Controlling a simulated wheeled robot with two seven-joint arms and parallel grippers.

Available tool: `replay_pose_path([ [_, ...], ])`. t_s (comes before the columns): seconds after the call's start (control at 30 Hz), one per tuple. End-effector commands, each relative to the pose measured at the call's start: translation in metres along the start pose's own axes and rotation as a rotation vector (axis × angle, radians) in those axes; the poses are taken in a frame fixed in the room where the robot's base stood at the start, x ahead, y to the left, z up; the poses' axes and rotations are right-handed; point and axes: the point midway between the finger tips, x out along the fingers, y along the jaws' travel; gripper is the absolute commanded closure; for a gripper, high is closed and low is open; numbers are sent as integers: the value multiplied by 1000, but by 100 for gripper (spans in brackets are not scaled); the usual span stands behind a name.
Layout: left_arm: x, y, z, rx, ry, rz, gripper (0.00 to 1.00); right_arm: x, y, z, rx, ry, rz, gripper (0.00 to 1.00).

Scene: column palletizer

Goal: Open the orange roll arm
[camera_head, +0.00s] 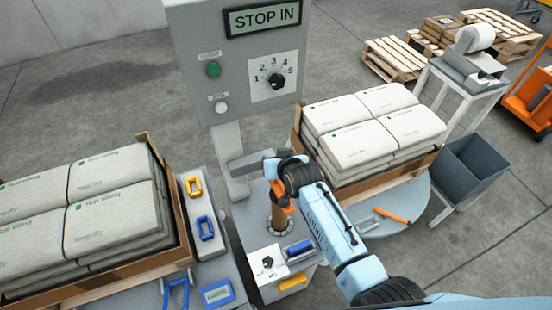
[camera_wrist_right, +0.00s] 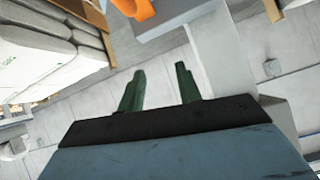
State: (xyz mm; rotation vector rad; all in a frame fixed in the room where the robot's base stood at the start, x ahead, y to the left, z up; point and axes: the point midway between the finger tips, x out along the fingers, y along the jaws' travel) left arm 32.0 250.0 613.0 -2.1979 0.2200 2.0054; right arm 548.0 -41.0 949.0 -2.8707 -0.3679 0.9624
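An orange part (camera_head: 281,192) shows beside the machine's column, just below my right gripper and above a brown cylinder (camera_head: 279,218). It looks like the orange roll arm; my wrist partly hides it, so I cannot tell its full shape. In the right wrist view an orange piece (camera_wrist_right: 144,8) shows at the top edge, beyond the fingertips. My right gripper (camera_head: 268,167) is by the column's grey bracket. In the wrist view its two green fingers (camera_wrist_right: 160,70) are spread apart with nothing between them. My left gripper is not in view.
Loaded sack crates stand at left (camera_head: 125,270) and right (camera_head: 345,190). An orange bar (camera_head: 393,215) lies on the round platform.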

Motion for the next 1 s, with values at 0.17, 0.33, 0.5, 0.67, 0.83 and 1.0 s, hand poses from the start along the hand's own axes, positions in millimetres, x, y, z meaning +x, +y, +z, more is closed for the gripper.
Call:
replay_pose_path([
  [0.17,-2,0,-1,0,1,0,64,-7,1,0,-1,0,1,66],
  [0.33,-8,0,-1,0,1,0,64,-28,0,0,-1,1,0,66],
  [0.5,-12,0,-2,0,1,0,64,-56,0,0,0,0,0,66],
  [0.67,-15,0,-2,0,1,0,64,-83,0,0,1,1,0,66],
  [0.83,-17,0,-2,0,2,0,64,-110,0,0,0,0,0,66],
  [1.0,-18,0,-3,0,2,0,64,-127,0,0,0,0,-1,66],
])
